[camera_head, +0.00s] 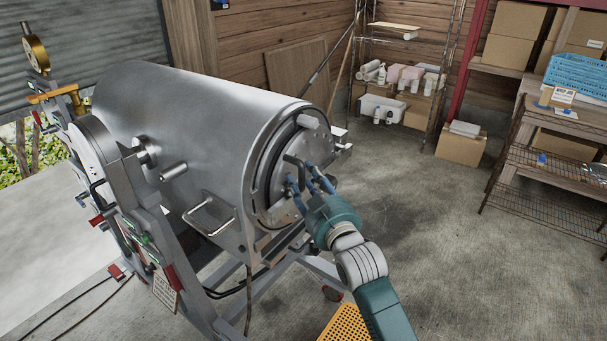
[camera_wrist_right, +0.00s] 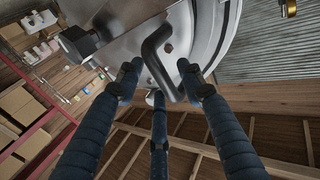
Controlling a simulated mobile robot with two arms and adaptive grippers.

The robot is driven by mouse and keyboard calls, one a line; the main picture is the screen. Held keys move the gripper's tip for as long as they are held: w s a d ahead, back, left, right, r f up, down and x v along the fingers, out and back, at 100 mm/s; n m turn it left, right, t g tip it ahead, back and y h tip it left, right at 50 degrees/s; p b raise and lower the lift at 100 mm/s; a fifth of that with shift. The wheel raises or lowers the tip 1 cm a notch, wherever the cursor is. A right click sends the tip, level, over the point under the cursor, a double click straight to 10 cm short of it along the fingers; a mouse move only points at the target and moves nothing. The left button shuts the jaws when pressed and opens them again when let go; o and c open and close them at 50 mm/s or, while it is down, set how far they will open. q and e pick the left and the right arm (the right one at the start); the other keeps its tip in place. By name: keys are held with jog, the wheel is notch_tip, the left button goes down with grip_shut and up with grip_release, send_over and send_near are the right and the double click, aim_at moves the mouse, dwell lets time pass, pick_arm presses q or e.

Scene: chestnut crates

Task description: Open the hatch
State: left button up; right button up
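The hatch (camera_head: 299,141) is the round end plate of a large brushed-metal cylinder (camera_head: 205,125), on its right end in the head view. It appears shut. A dark bent handle (camera_head: 294,163) stands out from it. My right gripper (camera_head: 304,184), with blue fingers, is at the hatch beside this handle. In the right wrist view the handle (camera_wrist_right: 157,58) reaches between my spread fingertips (camera_wrist_right: 158,82), in front of the pale hatch plate (camera_wrist_right: 207,28). The fingers are open and not closed on the handle. Any light contact cannot be told. My left gripper is out of view.
A U-shaped metal bar (camera_head: 210,215) sticks out from the cylinder's side. A yellow perforated piece (camera_head: 342,324) is at the bottom edge. Wire shelves (camera_head: 545,165) with a blue crate (camera_head: 577,76) stand at the right. The concrete floor (camera_head: 440,235) between is clear.

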jog(key=shift+w+a, duration=0.2)
jog(key=shift+w, duration=0.5)
grip_shut()
jog(key=shift+s+d, duration=0.1)
